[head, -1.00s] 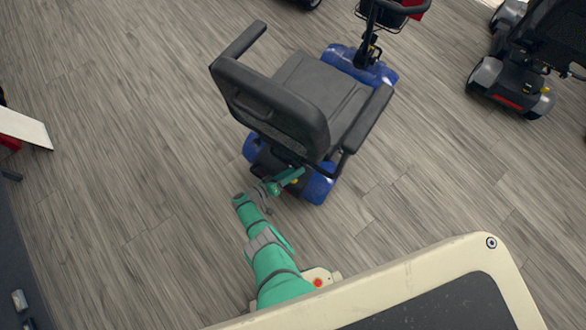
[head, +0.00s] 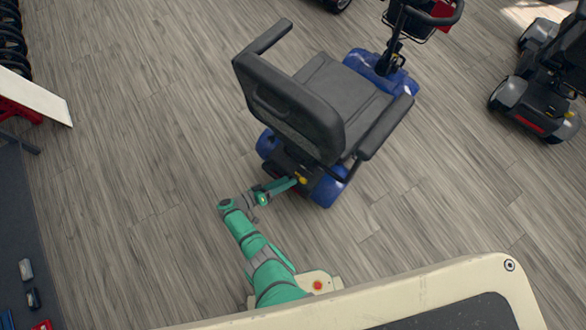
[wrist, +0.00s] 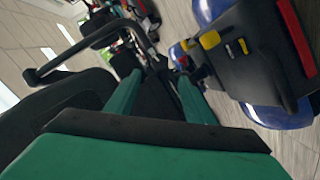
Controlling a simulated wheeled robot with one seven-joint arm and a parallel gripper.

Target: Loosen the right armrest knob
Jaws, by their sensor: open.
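The blue-and-black scooter stands ahead of my arm, its seat back (head: 290,105) toward me. Its right armrest (head: 387,127) is the long dark pad on the seat's right side; a dark armrest (wrist: 58,70) also shows at the left of the wrist view. My gripper (head: 293,184) is low behind the seat back, near the scooter's rear body. In the wrist view its two green fingers (wrist: 160,85) are apart, with nothing clearly held between them. Small dark parts lie beyond the fingertips; I cannot tell whether one is the armrest knob.
A yellow part (wrist: 209,40) and red parts sit on the scooter's rear body (wrist: 255,55), right of the fingers. A blue rear fender (head: 328,187) is close to my gripper. Another scooter (head: 535,110) stands far right.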

